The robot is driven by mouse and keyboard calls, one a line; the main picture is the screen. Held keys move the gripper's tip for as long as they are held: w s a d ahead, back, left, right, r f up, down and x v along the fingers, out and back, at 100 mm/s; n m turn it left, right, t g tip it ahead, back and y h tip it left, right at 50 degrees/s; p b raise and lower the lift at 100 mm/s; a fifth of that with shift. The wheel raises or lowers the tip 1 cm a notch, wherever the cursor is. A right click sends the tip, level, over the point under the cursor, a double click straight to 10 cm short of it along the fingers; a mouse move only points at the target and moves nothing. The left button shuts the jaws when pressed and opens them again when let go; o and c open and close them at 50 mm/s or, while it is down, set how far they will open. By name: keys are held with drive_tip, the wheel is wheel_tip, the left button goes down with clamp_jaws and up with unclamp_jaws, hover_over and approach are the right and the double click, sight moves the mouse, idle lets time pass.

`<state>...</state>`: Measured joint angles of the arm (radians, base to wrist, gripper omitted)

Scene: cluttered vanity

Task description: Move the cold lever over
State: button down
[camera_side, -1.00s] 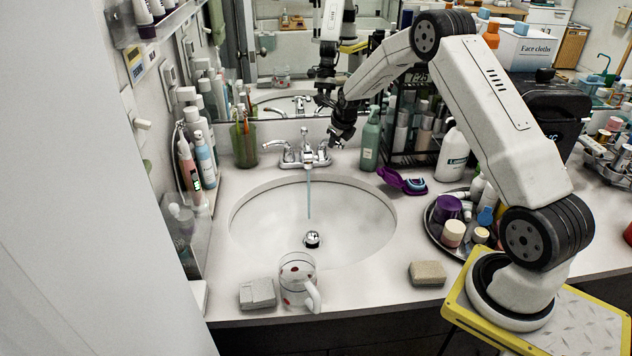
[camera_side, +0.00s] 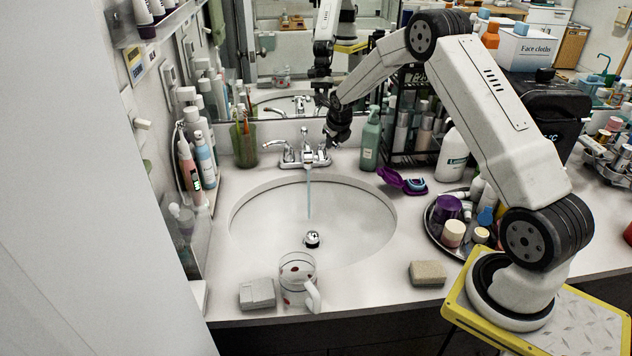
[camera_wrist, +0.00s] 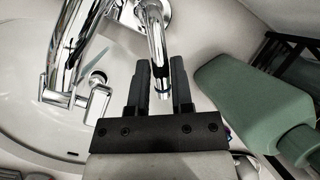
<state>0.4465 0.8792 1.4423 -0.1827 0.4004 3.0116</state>
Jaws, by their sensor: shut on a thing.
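The chrome faucet (camera_side: 305,155) stands behind the sink, with a thin stream of water (camera_side: 309,195) falling from its spout. Its right lever, the cold lever (camera_wrist: 157,38), is a chrome bar. My gripper (camera_side: 331,142) is at this right lever, pointing down, and hides most of it in the side view. In the wrist view, my two dark fingers (camera_wrist: 160,68) stand on either side of the lever's end and are shut on it.
A green pump bottle (camera_side: 370,140) stands close to the right of my gripper; it also shows in the wrist view (camera_wrist: 255,100). A purple case (camera_side: 402,181) lies in front of it. A black rack (camera_side: 415,125) is behind. The basin (camera_side: 260,225) is open.

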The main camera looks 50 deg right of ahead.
drive_tip(key=c, duration=0.5)
unclamp_jaws()
drive_tip(key=shift+r, duration=0.1)
drive_tip(key=v, duration=0.7)
drive_tip(key=shift+s+r, duration=0.15)
drive_tip(key=shift+r, duration=0.15)
drive_tip(key=shift+a, duration=0.1)
